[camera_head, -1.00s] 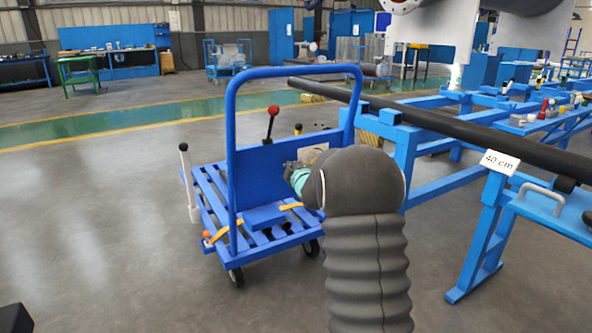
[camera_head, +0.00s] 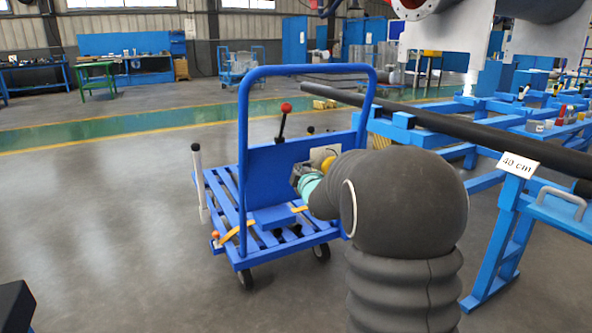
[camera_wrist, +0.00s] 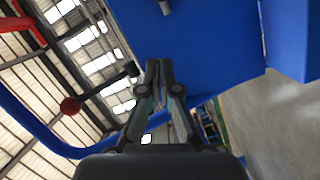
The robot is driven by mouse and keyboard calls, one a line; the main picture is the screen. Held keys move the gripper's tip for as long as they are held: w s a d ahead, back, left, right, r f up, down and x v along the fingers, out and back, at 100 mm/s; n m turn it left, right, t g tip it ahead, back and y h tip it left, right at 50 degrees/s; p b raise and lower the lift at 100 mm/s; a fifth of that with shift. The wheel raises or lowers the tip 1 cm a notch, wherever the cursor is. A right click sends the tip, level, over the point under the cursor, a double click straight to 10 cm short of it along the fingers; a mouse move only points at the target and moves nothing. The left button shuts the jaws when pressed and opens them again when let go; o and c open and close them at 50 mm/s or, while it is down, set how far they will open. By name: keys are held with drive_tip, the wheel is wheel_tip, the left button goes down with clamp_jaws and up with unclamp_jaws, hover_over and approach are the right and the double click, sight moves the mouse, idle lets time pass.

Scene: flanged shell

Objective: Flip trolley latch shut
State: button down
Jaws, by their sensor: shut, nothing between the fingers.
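The blue trolley (camera_head: 247,160) stands left of centre in the head view, with a tall handle frame, an upright blue panel and a slatted deck. A dark lever with a red knob (camera_head: 286,108) rises from the panel's top; its red knob (camera_wrist: 70,105) shows left of my fingers in the wrist view. A white lever (camera_head: 200,185) with a dark top stands at the deck's left side. I cannot tell which part is the latch. My gripper (camera_wrist: 158,66) is shut and empty, beside the blue panel (camera_wrist: 205,40). In the head view my arm partly hides it and the panel's right side.
A yellow round part (camera_head: 327,164) shows beside my wrist. An orange-knobbed lever (camera_head: 216,236) sits at the deck's front left corner.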

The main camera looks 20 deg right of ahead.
drive_tip(key=shift+s+a+r, duration=0.1)
drive_tip(key=shift+s+a, duration=0.05)
drive_tip(key=shift+s, duration=1.15)
drive_tip(key=s+d+f+m+g, duration=0.2)
drive_tip(key=s+f+m+g, duration=0.25)
drive_tip(key=f, duration=0.55)
drive_tip(key=s+a+f+m+g+p, duration=0.1)
drive_tip(key=s+a+m+g, duration=0.15)
drive_tip(key=s, duration=0.25)
drive_tip(key=s+a+f+m+g, duration=0.1)
drive_tip(key=s+m+g, duration=0.15)
drive_tip(key=s, duration=0.35)
drive_tip(key=s+a+r+m+g+y+p, duration=0.1)
drive_tip(key=s+a+r+p, duration=0.2)
drive_tip(key=s, duration=1)
drive_tip(key=s+a+r+m+y+p, duration=0.1)
drive_tip(key=s+a+r+p, duration=0.3)
drive_tip(key=s+a+r, duration=0.5)
drive_tip(key=s+a, duration=0.2)
drive_tip(key=s, duration=0.2)
drive_tip(key=shift+a+r+m+g, duration=0.15)
drive_tip(key=shift+m+g, duration=0.2)
drive_tip(key=shift+w, duration=0.1)
